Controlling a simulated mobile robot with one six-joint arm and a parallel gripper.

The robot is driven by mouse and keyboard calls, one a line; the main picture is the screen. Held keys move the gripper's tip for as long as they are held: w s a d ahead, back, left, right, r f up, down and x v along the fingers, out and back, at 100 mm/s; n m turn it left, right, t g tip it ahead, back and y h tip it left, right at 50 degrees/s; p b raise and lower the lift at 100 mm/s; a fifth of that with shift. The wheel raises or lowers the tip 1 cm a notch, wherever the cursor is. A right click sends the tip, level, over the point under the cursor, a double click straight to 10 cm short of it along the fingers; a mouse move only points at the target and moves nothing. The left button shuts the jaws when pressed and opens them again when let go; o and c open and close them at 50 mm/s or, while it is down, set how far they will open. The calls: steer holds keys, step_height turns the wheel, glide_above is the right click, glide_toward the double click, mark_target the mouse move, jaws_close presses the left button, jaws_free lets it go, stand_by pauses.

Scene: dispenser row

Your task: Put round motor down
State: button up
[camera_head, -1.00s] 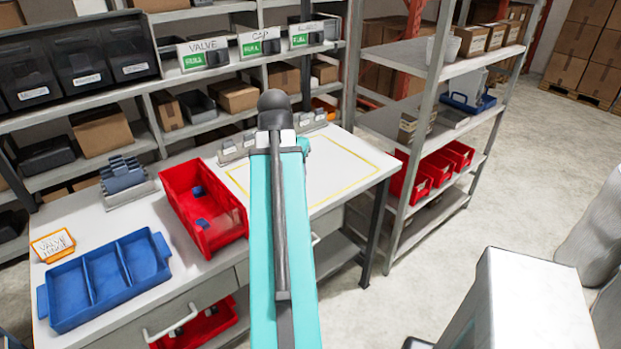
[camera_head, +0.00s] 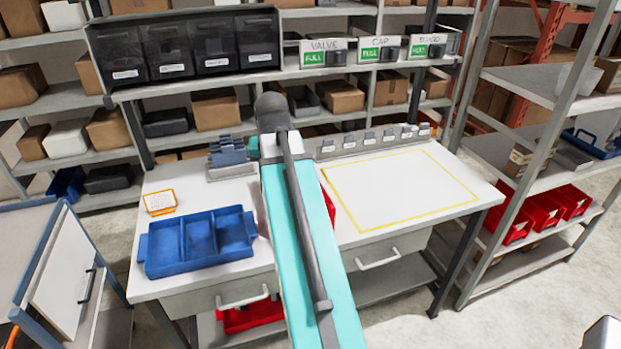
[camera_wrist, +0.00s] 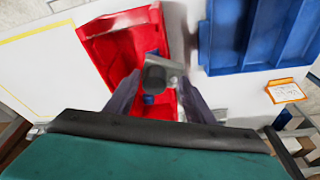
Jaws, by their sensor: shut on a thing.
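My gripper (camera_wrist: 160,82) is shut on a grey round motor (camera_wrist: 156,76), seen between the two dark fingers in the wrist view. The motor is over a red bin (camera_wrist: 100,55) on the white worktable; I cannot tell how high above it. A small blue part (camera_wrist: 149,99) shows in the bin just below the motor. In the head view my arm hides the gripper, the motor and nearly all of the red bin, leaving only a sliver (camera_head: 328,200).
A blue three-compartment tray (camera_head: 199,240) and an orange-framed card (camera_head: 160,201) are left of my arm. A yellow-outlined area (camera_head: 405,190) on the table is clear. Dispensers (camera_head: 326,57) and dark drawers (camera_head: 180,50) line the shelf behind. A cart (camera_head: 70,275) stands at left.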

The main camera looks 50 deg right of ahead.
steer(key=w+a+n+y+b, duration=0.1)
steer(key=w+a+n, duration=0.3)
steer(key=a, duration=0.6)
steer(key=w+a+n, duration=0.2)
steer(key=w+a, duration=0.5)
steer(key=a, duration=0.4)
steer(key=w+a+f+n+t+y+b, duration=0.1)
steer(key=w+a+f+n+b, duration=0.1)
steer(key=a+f+b, duration=0.7)
steer(key=shift+w+a+n, duration=0.15)
steer(key=shift+a+n, duration=0.65)
steer(key=shift+a, duration=1.35)
steer(key=shift+f, duration=0.1)
